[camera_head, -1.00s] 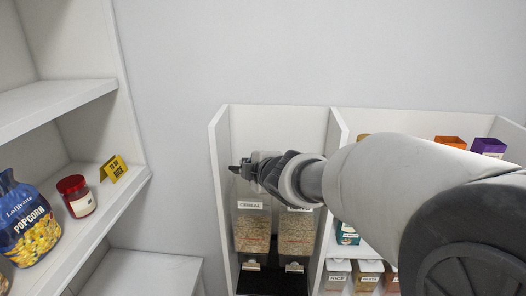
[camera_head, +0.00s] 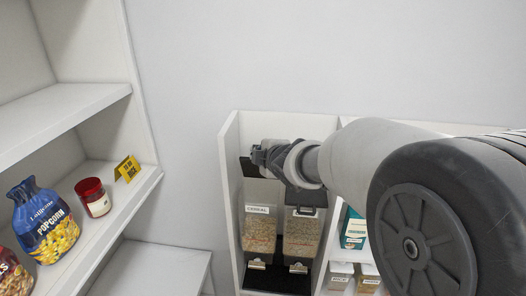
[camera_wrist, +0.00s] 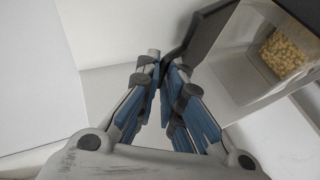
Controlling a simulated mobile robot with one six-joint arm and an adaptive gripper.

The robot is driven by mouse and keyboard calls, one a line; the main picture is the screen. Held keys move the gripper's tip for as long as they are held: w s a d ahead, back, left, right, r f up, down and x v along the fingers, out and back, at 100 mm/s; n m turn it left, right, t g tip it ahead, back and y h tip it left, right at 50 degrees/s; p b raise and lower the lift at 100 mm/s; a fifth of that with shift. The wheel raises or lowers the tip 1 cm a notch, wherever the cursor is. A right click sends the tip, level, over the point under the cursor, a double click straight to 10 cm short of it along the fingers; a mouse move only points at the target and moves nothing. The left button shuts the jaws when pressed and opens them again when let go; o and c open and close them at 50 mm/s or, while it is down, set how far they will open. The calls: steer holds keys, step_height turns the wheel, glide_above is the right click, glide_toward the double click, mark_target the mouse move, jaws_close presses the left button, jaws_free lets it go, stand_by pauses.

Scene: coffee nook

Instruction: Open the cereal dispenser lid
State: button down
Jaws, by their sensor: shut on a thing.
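The cereal dispenser (camera_head: 260,228) is a clear bin of flakes with a white "CEREAL" label, at the left in the white cubby. It also shows at the upper right of the wrist view (camera_wrist: 250,60). Its dark lid (camera_head: 246,167) looks raised and tilted at the bin's top left; the lid's dark edge runs up from my fingertips in the wrist view (camera_wrist: 205,35). My gripper (camera_head: 259,155), also in the wrist view (camera_wrist: 162,70), is shut on the lid's edge. My arm hides part of the bin's top.
A second, similar dispenser (camera_head: 301,235) stands close on the right, partly under my wrist. The cubby's side wall (camera_head: 229,190) is near on the left. A shelf at far left holds a popcorn bag (camera_head: 45,225) and a red jar (camera_head: 94,197).

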steer(key=shift+w+a+r, duration=0.1)
steer(key=shift+w+r, duration=0.1)
steer(key=shift+r, duration=0.1)
steer(key=c, duration=1.8)
jaws_free()
steer(key=shift+s, duration=0.15)
steer(key=shift+c, duration=0.2)
steer(key=shift+o, duration=0.4)
steer(key=shift+f, duration=0.1)
steer(key=v, duration=1.2)
